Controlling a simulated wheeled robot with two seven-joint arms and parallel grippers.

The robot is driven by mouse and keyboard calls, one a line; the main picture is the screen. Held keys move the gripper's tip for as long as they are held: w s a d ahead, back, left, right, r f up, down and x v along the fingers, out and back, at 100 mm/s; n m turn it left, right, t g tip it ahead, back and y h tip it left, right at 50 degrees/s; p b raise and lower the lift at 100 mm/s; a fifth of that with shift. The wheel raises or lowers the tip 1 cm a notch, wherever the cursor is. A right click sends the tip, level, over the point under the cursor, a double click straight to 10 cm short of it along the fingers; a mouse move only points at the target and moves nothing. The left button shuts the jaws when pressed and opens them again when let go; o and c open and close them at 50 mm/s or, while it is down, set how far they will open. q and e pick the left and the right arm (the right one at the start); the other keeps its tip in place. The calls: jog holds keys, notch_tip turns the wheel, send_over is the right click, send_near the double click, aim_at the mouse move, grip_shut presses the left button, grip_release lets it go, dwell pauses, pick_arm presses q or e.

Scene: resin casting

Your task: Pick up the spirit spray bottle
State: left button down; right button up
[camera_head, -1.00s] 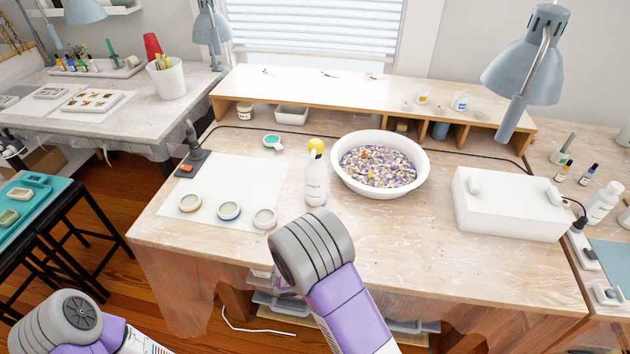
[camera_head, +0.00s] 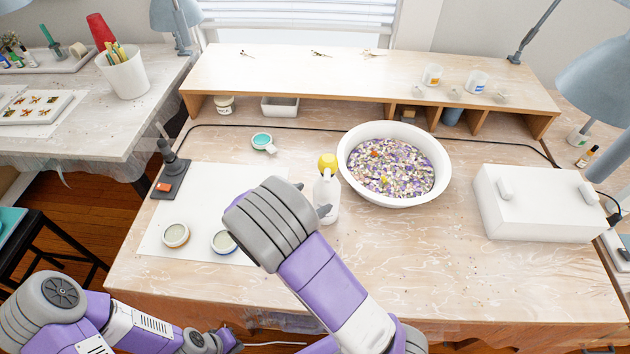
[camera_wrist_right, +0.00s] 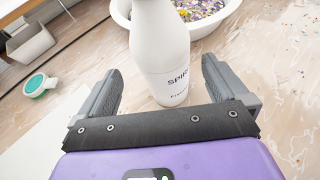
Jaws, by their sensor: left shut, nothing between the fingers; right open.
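The spirit spray bottle (camera_head: 330,194) is white with a yellow top. It stands upright on the workbench, left of the white bowl. My right gripper (camera_head: 312,198) is open at the bottle, and my right arm partly hides the bottle's near side. In the right wrist view the bottle (camera_wrist_right: 164,48) stands between the spread fingers of the gripper (camera_wrist_right: 160,88), with a gap on each side. Its label reads "SPIR", and its top is cut off. My left gripper (camera_head: 232,343) is low at the bottom edge, shut and empty, away from the bottle.
The bowl (camera_head: 350,178) of coloured chips stands close right of the bottle. A white box (camera_head: 540,215) stands further right. Round tins (camera_head: 176,235) lie on a white sheet (camera_head: 215,185) at left. A teal-topped item (camera_head: 262,141) lies behind. The front right bench is clear.

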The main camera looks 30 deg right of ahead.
aim_at(318, 197)
jog(key=shift+w+d+f, duration=0.1)
jog(key=shift+d, duration=0.25)
jog(key=shift+s+b+x, duration=0.2)
jog(key=shift+b+x, duration=0.25)
jog(key=shift+x, duration=0.65)
jog(key=b+x, duration=0.1)
jog(key=x, duration=0.2)
jog(key=shift+w+d, duration=0.2)
jog(key=shift+d, duration=0.2)
jog(key=shift+w+d+f, duration=0.1)
jog(key=shift+w+d, duration=0.05)
jog(key=shift+d, duration=0.2)
jog(key=c, duration=1.1)
